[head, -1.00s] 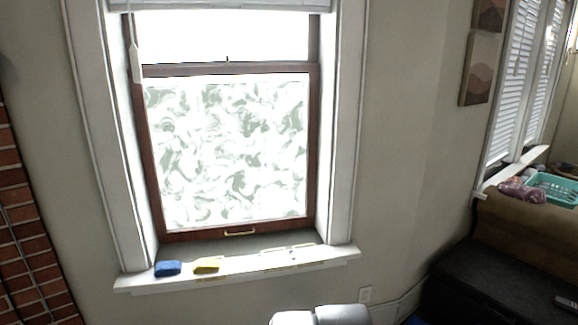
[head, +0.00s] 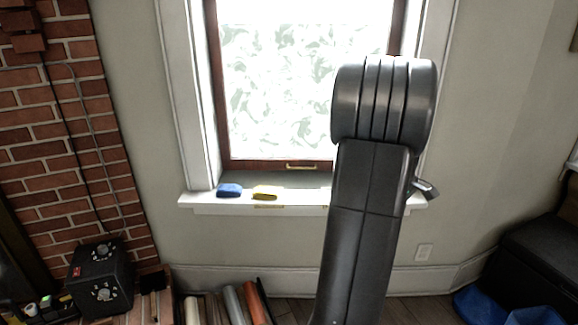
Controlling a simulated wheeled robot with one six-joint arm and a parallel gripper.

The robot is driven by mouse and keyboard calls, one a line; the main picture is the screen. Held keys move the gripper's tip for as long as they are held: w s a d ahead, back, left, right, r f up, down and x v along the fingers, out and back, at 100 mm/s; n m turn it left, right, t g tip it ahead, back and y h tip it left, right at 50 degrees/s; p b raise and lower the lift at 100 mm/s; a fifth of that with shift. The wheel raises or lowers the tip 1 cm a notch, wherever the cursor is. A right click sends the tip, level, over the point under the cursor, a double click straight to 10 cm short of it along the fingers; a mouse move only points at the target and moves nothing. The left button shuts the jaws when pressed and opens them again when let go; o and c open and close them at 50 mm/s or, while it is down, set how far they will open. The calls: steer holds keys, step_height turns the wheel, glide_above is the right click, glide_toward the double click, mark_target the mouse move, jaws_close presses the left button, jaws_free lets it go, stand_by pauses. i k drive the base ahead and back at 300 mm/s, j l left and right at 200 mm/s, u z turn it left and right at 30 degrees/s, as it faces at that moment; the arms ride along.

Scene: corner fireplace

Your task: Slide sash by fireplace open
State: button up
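The window sash (head: 262,164) by the fireplace has a dark reddish-brown wooden frame and swirl-patterned glass. Its bottom rail sits down at the sill, so the sash is closed. A small brass pull handle (head: 301,167) is on the bottom rail, just left of my arm in the picture. My dark grey arm stands upright in front of the right part of the window and covers part of the sash and sill. My gripper cannot be made out; a small dark piece sticks out right of the arm, but I cannot tell what it is.
A blue sponge-like block (head: 229,190) and a yellow one (head: 264,192) lie on the white sill (head: 225,203). The brick fireplace (head: 80,130) is at left, with a black box (head: 100,277) beside it. Dark furniture (head: 530,250) is at right.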

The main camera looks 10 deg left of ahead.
mark_target(229, 163)
steer(key=i+l+u, duration=0.1)
steer(key=i+u, duration=0.15)
steer(key=u, duration=0.25)
steer(key=i+l+u, duration=0.2)
steer(key=u, duration=0.25)
steer(key=i+l+u, duration=0.15)
steer(key=l+u, duration=0.15)
steer(key=u, duration=0.2)
steer(key=i+l, duration=0.15)
steer(key=l, duration=0.2)
steer(key=i+l+u, duration=0.1)
steer(key=l, duration=0.25)
steer(key=i+l, duration=0.15)
steer(key=l, duration=0.2)
steer(key=i+l+u, duration=0.1)
steer(key=l, duration=0.25)
